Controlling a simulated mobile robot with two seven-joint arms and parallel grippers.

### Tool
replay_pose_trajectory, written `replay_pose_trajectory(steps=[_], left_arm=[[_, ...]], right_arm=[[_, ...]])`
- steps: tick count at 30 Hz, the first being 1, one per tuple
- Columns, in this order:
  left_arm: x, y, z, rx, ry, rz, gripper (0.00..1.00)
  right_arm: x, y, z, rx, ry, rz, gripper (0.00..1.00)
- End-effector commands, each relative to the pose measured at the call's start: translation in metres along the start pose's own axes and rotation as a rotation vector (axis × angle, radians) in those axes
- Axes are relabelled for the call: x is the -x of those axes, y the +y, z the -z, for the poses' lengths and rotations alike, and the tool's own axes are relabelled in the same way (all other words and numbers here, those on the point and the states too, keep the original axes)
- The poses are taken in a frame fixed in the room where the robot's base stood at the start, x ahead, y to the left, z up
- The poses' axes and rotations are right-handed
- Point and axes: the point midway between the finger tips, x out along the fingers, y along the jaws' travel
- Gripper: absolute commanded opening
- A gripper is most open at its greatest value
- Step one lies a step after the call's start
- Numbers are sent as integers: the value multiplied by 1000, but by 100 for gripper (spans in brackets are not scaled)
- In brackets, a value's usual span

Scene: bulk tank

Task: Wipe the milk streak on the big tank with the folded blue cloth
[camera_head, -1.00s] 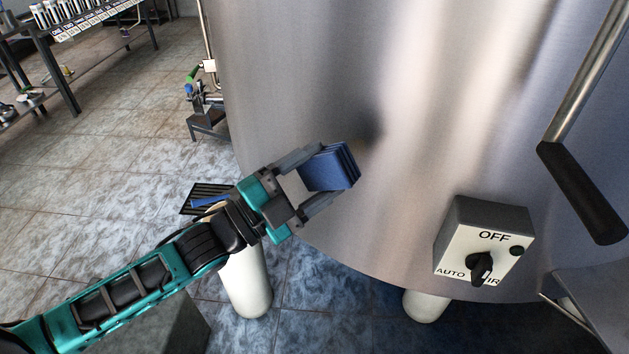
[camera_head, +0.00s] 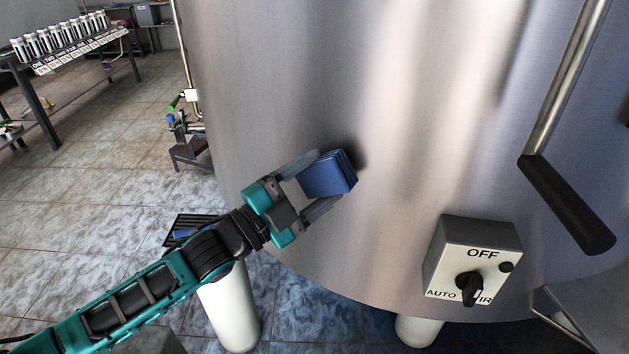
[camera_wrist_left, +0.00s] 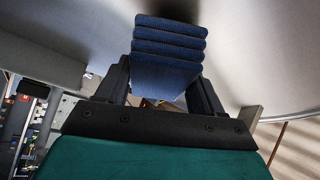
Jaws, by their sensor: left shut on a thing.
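The folded blue cloth (camera_head: 326,176) is held between the fingers of my left gripper (camera_head: 311,184), which is shut on it. In the left wrist view the cloth (camera_wrist_left: 168,60) shows several stacked layers between the two dark fingers. The big tank (camera_head: 420,120) is a brushed steel cylinder filling the middle and right of the head view. The cloth is close to the tank wall, with a dark shadow just beyond it; I cannot tell whether they touch. I cannot make out a milk streak on the wall. My right gripper is not in view.
A control box (camera_head: 473,266) with a dial marked OFF and AUTO juts from the tank at lower right. A black-gripped handle (camera_head: 566,203) hangs above it. A rack of bottles (camera_head: 66,42) stands at far left. White tank legs (camera_head: 231,306) stand below.

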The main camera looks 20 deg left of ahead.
Motion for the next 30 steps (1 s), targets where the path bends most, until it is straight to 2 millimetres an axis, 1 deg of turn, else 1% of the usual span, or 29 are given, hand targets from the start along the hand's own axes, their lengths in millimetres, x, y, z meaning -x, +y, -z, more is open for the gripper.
replay_pose_trajectory(steps=[8, 30], left_arm=[[-1, 0, -1, -1, 0, 1, 38], [-14, 0, -8, 0, 0, 0, 38]], right_arm=[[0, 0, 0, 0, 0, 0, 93], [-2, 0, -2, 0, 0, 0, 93]])
